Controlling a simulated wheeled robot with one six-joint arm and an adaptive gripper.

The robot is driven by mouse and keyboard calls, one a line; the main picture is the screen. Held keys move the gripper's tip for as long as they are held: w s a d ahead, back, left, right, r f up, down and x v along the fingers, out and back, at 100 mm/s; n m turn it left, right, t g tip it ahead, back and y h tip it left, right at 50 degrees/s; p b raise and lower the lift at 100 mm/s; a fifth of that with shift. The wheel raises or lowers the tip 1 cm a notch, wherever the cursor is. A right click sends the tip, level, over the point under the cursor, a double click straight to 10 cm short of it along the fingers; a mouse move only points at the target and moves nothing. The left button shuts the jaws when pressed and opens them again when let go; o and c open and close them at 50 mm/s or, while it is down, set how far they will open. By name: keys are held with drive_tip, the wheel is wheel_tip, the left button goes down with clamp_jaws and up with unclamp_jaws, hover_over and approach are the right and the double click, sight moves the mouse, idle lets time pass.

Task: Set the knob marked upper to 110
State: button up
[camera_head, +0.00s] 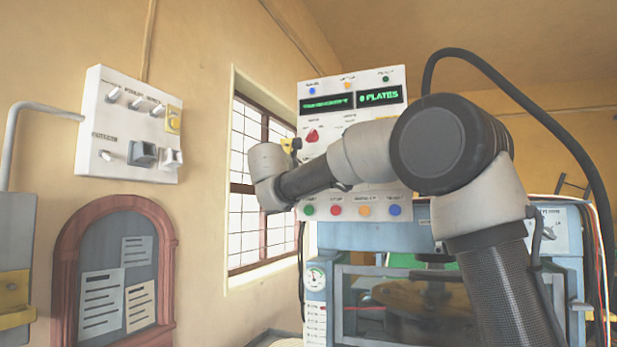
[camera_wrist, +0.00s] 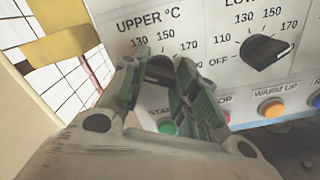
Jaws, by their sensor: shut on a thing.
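The knob marked upper (camera_wrist: 159,70) is dark and round, below the "UPPER °C" label in the wrist view. My gripper (camera_wrist: 160,63) has one finger on each side of it and is shut on it. The fingers cover much of the dial; 130, 150 and 170 can be read, but 110 is hidden. I cannot tell where the knob's pointer stands. In the head view my arm hides the knob and my gripper's fingertips, in front of the white control panel (camera_head: 310,92).
The lower knob (camera_wrist: 265,51) is close on the right. Below are a green button (camera_wrist: 167,127), partly covered, and an orange one (camera_wrist: 272,107). A red knob (camera_head: 312,135) is higher on the panel. A switch box (camera_head: 128,128) hangs on the left wall.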

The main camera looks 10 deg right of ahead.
drive_tip(key=shift+f, duration=0.15)
drive_tip(key=o, duration=1)
drive_tip(key=v, duration=1.2)
